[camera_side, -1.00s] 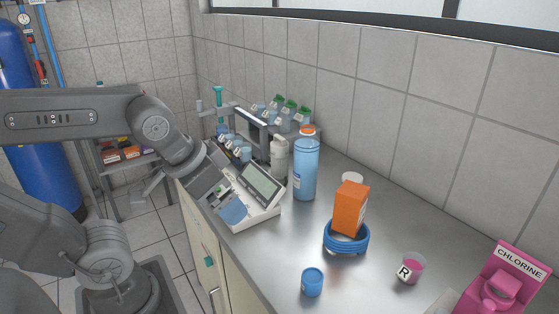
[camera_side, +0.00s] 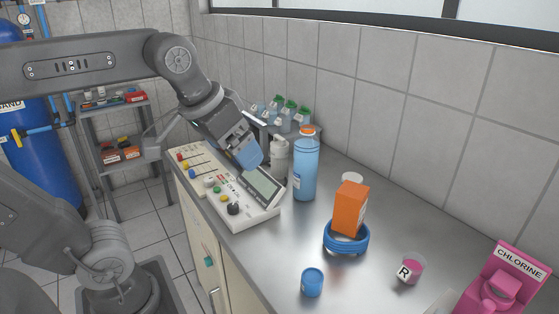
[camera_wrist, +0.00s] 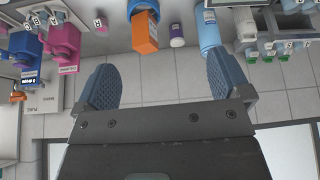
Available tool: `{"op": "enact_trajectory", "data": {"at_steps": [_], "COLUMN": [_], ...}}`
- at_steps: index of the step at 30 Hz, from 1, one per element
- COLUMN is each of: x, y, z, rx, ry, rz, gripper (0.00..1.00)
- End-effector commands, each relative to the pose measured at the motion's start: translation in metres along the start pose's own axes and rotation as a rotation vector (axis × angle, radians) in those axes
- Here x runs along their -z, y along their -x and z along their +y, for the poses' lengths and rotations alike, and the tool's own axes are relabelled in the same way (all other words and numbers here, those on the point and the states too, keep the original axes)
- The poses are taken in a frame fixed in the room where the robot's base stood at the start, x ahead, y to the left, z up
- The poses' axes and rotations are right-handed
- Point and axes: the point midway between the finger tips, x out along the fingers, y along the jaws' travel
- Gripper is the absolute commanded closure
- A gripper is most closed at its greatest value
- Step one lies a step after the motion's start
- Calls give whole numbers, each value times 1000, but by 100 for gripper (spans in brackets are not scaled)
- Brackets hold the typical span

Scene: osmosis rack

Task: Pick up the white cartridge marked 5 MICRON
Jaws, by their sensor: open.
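No label reading 5 MICRON can be read in either view. A pale round top (camera_side: 351,178) shows behind the orange box in the side view, most of its body hidden; I cannot tell if it is the cartridge. In the wrist view a small pale, purple-tinged cylinder (camera_wrist: 177,36) stands between the orange box and the blue bottle. My gripper (camera_side: 248,152) is above the control panel, left of the blue bottle, apart from these things. In the wrist view my gripper (camera_wrist: 161,82) has its two blue-grey fingers wide apart with nothing between them.
An orange box (camera_side: 350,208) stands in a blue ring (camera_side: 346,240). The tall blue bottle (camera_side: 305,168) and the control panel (camera_side: 235,200) are near my gripper. A blue cup (camera_side: 312,282), an R cup (camera_side: 410,268) and a pink CHLORINE container (camera_side: 505,280) stand toward the front. The wall closes the back.

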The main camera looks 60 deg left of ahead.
Motion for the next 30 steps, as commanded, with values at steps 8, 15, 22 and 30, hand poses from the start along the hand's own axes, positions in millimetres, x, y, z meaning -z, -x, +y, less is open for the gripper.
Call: {"op": "enact_trajectory", "data": {"at_steps": [8,15,22,30], "x": [100,192,236,252], "y": [-16,-64,-112,-148], "z": [-40,-112,-175,-220], "rx": [99,213,294,347], "ry": [213,457,629,741], "rz": [-36,-62,-71,-76], "gripper": [4,4,4,4]}}
